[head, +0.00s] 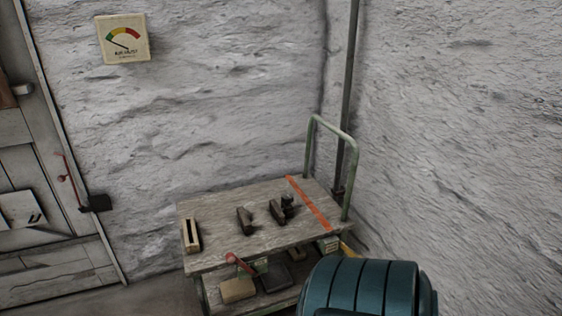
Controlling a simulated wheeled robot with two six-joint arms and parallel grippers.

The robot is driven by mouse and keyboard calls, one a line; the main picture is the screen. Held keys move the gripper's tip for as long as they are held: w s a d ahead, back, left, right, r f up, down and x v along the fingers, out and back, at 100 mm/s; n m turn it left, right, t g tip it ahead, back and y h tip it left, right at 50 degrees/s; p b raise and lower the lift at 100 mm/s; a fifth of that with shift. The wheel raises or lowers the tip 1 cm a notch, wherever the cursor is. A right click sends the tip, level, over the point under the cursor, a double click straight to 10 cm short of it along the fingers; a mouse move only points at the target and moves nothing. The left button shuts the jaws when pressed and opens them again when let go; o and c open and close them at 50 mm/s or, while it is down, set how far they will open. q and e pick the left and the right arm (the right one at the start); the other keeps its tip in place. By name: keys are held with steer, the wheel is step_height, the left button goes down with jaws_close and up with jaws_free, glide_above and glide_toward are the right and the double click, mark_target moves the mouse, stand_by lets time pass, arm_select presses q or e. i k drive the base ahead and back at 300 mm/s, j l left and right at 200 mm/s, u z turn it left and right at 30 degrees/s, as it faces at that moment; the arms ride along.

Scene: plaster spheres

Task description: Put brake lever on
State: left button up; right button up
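A wooden-topped cart (225,235) with a green push handle (352,185) stands against the walls. A short lever with a red knob (233,259) sits low at the cart's near edge, its red shaft slanting down to the right. It looks like the brake lever; I cannot tell whether it is in the on or off position. Neither of my grippers is in view.
Dark tools (283,209) and a small wooden block (191,236) lie on the cart top; boxes (238,290) are on its lower shelf. A teal ribbed cylinder (360,290) fills the near right. A red lever (66,178) is by the door (35,150). A gauge (124,39) hangs above.

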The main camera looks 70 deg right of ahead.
mark_target(230, 258)
steer(key=z, duration=1.75)
